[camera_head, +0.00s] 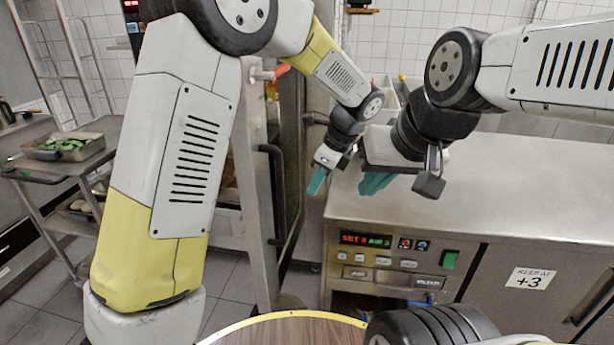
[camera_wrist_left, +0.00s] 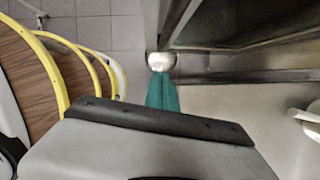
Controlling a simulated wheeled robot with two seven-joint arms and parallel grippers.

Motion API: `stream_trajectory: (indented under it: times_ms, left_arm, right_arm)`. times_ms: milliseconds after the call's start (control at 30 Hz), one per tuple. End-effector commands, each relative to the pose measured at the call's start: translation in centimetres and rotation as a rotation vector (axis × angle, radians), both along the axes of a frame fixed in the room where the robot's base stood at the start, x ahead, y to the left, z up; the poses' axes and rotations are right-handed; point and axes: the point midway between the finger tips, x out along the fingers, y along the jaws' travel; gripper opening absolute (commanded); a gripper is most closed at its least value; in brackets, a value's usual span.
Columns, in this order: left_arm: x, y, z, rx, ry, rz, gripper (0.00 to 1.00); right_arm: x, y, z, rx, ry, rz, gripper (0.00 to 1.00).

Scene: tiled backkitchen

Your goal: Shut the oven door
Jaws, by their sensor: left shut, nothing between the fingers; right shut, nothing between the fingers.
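The steel oven door (camera_head: 257,190) stands open in the head view, left of the counter, seen at a steep angle with its long black handle (camera_head: 273,195) facing right. My left gripper (camera_head: 317,181) is shut and empty, pointing down to the right of the handle, near the counter's left end. In the left wrist view its teal fingertips (camera_wrist_left: 161,92) are together, beside a round metal end and a steel edge; contact cannot be told. My right gripper (camera_head: 377,183) is shut and empty above the counter, away from the door.
The steel counter (camera_head: 490,190) with a control panel (camera_head: 385,250) fills the right. A trolley with a tray of green food (camera_head: 65,147) stands at the left. Tiled floor shows left of the door.

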Motion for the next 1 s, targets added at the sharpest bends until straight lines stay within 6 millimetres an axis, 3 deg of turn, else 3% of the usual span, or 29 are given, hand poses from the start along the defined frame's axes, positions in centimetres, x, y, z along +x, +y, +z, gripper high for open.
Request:
stream_trajectory:
  times_ms: [333,600,1000]
  left_arm:
    - [1.2,2.6,-7.0,0.002,0.004,0.004,0.00]
    - [2.9,5.5,-6.6,-0.001,0.000,0.005,0.00]
    - [3.1,5.9,-6.6,-0.002,-0.001,0.004,0.00]
  right_arm:
    - [0.0,0.0,0.0,0.000,0.000,0.000,0.00]
    - [0.0,0.0,0.0,0.000,0.000,0.000,0.00]
    - [0.0,0.0,0.0,0.000,0.000,0.000,0.00]
